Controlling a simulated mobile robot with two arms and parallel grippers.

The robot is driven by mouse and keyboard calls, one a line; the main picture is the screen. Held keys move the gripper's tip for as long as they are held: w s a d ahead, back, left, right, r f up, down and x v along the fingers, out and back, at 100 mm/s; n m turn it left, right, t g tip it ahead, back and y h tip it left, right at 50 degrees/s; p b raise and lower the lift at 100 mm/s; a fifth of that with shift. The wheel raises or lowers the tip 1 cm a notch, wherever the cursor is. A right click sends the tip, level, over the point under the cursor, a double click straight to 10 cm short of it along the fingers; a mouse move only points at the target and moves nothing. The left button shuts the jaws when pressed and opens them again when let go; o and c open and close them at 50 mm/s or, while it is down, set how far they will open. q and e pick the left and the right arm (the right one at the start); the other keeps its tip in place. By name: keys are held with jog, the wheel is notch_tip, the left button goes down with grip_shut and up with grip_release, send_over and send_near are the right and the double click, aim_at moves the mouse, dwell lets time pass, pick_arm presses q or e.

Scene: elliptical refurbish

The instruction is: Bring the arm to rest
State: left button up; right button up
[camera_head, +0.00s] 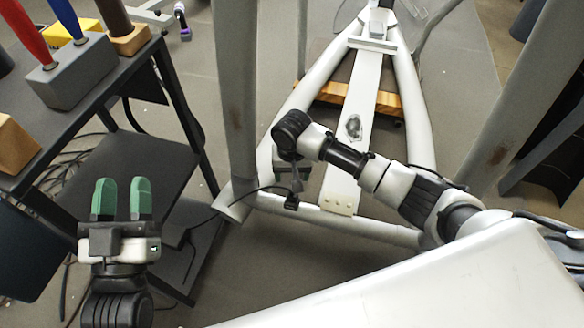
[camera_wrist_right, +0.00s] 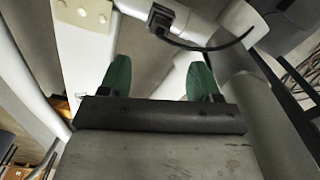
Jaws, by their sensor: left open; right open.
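My left gripper (camera_head: 121,190) points up the picture at the lower left of the head view. Its two green fingers are a little apart with nothing between them. It is in front of the black shelf unit. My right arm (camera_head: 400,190) reaches in from the right, over the white frame, and its wrist end is near the middle of the head view. Its fingers are hard to see there. In the right wrist view my right gripper (camera_wrist_right: 160,80) has its green fingers wide apart and empty, with the white frame and a dark cable beyond.
A black shelf unit (camera_head: 150,165) stands at the left, holding a grey block (camera_head: 70,75) with red and blue handles. A white elliptical frame (camera_head: 345,190) with grey uprights (camera_head: 235,80) fills the middle. A black cable hangs near it. Bare floor (camera_head: 275,250) shows lower centre.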

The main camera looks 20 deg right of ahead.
pick_arm(q)
jog(key=shift+w+f+g+y, duration=0.2)
jog(key=shift+f+g+y, duration=0.1)
jog(key=shift+f, duration=0.15)
pick_arm(e)
jog(key=shift+r, duration=0.3)
